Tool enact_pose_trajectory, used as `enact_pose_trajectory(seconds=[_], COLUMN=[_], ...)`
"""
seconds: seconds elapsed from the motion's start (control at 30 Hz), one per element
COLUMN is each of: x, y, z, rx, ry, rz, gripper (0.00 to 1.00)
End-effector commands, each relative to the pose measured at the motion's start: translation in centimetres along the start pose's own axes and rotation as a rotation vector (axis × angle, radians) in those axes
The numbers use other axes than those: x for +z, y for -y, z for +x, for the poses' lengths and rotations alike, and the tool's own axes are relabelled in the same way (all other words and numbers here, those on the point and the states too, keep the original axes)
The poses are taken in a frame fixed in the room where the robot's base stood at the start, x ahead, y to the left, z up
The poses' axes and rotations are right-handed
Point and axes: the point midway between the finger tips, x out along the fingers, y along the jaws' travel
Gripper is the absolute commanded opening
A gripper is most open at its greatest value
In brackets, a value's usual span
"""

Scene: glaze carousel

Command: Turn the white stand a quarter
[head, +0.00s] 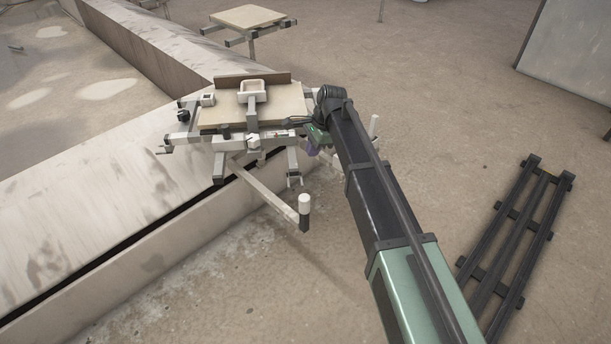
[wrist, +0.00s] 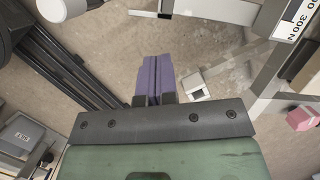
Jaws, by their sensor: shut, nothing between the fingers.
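The white stand (head: 268,190) is at the centre of the head view, with a beige board on top and long pale arms reaching out. One arm comes toward the front and ends in a white-capped post (head: 304,203); another capped post (head: 374,124) stands at the right, partly behind my arm. My gripper (head: 312,150) is at the right side of the stand, below board level. In the wrist view its purple fingers (wrist: 154,76) are together and empty. A pale bar (wrist: 210,9) and a pale round post end (wrist: 60,7) lie beyond them. Contact with the stand is not visible.
A similar stand (head: 250,18) is at the back. A low pale wall (head: 90,235) runs along the left. A dark rail frame (head: 515,235) lies on the right floor. The front floor is clear.

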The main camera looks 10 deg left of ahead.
Motion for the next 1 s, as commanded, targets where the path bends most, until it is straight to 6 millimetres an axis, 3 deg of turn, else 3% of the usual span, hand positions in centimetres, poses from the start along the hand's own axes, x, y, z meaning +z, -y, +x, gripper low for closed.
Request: enact_pose_trajectory(seconds=[0.03, 0.1, 0.2, 0.33, 0.47, 0.9, 1.0], x=[-2.4, -4.8, -6.1, -6.1, -6.1, -5.2, -3.0], y=[-1.6, -3.0, -3.9, -3.8, -3.8, -3.5, -2.8], z=[-0.9, -1.9, -2.5, -2.2, -0.6, 8.9, 8.1], rx=[-0.009, -0.015, -0.018, -0.017, -0.017, -0.016, -0.016], ry=[0.034, 0.077, 0.107, 0.109, 0.108, 0.107, 0.107], rz=[0.109, 0.240, 0.325, 0.330, 0.327, 0.324, 0.323], gripper=[0.00, 0.00, 0.00, 0.00, 0.00, 0.00, 0.00])
